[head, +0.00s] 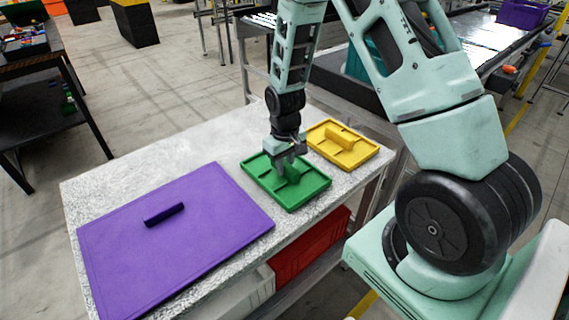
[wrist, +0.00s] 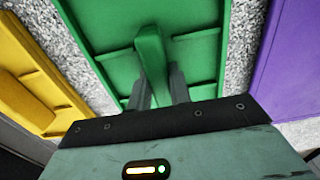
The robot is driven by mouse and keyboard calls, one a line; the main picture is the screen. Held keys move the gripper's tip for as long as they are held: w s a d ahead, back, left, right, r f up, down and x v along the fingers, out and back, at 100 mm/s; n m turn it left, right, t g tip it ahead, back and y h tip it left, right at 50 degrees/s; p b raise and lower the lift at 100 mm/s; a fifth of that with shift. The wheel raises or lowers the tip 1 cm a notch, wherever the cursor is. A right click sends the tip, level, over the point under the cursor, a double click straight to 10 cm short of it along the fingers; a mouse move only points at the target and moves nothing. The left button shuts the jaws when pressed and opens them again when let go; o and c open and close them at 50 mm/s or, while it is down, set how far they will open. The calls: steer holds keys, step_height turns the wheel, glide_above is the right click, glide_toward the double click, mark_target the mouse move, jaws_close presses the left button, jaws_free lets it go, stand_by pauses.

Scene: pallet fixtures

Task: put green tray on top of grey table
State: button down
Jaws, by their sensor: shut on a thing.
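The green tray (head: 308,190) lies on the speckled grey table (head: 130,172), between a purple board and a yellow tray. It has a raised green handle along its middle. My gripper (head: 290,172) points down over the tray and is shut on this handle. In the wrist view the gripper fingers (wrist: 160,88) stand on both sides of the handle, and the green tray (wrist: 205,50) fills the upper middle. The tray looks flat on the table or very close to it; I cannot tell if there is a gap.
The yellow tray (head: 355,150) sits close behind the green one, to the right. The purple board (head: 120,235) with a dark handle covers the table's front left. The table's back left is bare. Red (head: 312,245) and white (head: 238,298) bins stand below the tabletop.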

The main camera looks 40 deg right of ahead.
steer(key=shift+f, duration=0.15)
steer(key=c, duration=1.3)
jaws_free()
steer(key=shift+r, duration=0.35)
step_height(320, 180, up, 12)
steer(key=b, duration=0.1)
steer(key=s+a+r+n, duration=0.3)
steer(key=s+a, duration=0.5)
steer(key=a, duration=0.3)
steer(key=s+a+r+n, duration=0.2)
steer(key=s+a+r, duration=0.1)
steer(key=s+a, duration=0.75)
steer(key=s, duration=0.1)
steer(key=s+a+n, duration=0.1)
steer(key=s, duration=0.1)
steer(key=s+a+n, duration=0.1)
steer(key=s, duration=0.1)
steer(key=shift+s+a+r+y, duration=0.2)
steer(key=shift+r+y, duration=0.1)
steer(key=shift+r, duration=0.1)
